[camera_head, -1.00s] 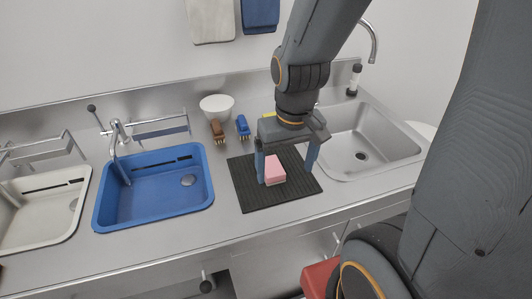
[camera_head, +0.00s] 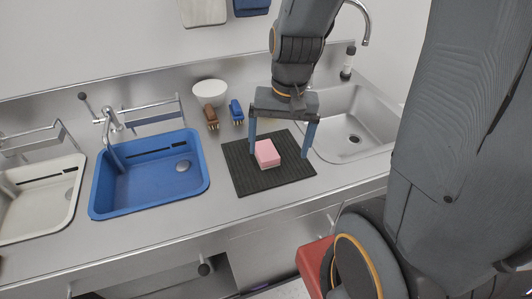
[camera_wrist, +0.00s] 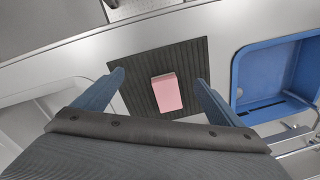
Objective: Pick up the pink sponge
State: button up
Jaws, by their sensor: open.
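The pink sponge (camera_head: 267,154) lies on the black ribbed mat (camera_head: 245,182) on the counter. It also shows in the wrist view (camera_wrist: 167,92), on the mat (camera_wrist: 135,65) and between the line of my two fingers. My gripper (camera_head: 280,156) is open and empty, its fingers spread wide on either side of the sponge. In the wrist view my gripper (camera_wrist: 160,82) has both fingertips apart from the sponge. I cannot tell exactly how high the fingertips are above the mat.
A blue basin (camera_head: 150,195) is left of the mat and a steel sink (camera_head: 350,140) is to its right. A brown brush (camera_head: 211,116), a blue brush (camera_head: 236,111) and a white bowl (camera_head: 210,93) stand behind the mat.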

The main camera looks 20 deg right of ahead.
aim_at(268, 149)
jog(key=w+f+m+y, duration=0.1)
jog(key=w+m, duration=0.1)
jog(key=m, duration=0.2)
jog(key=w+d+f+m+y+p, duration=0.1)
jog(key=w+m, duration=0.2)
jog(key=m, duration=0.2)
jog(key=w+m+y, duration=0.2)
jog(key=m, duration=0.2)
jog(key=shift+w+d+f+m, duration=0.3)
jog(key=shift+w+d+f, duration=0.1)
jog(key=shift+s+p+x, duration=0.15)
jog(key=shift+p+x, duration=0.35)
jog(key=shift+x, duration=0.85)
jog(key=shift+s+p+x, duration=0.15)
jog(key=shift+p+x, duration=0.35)
jog(key=shift+x, duration=0.9)
jog(key=shift+d, duration=0.15)
jog(key=c, duration=1.2)
jog(key=shift+r+b, duration=0.7)
jog(key=shift+r, duration=4.3)
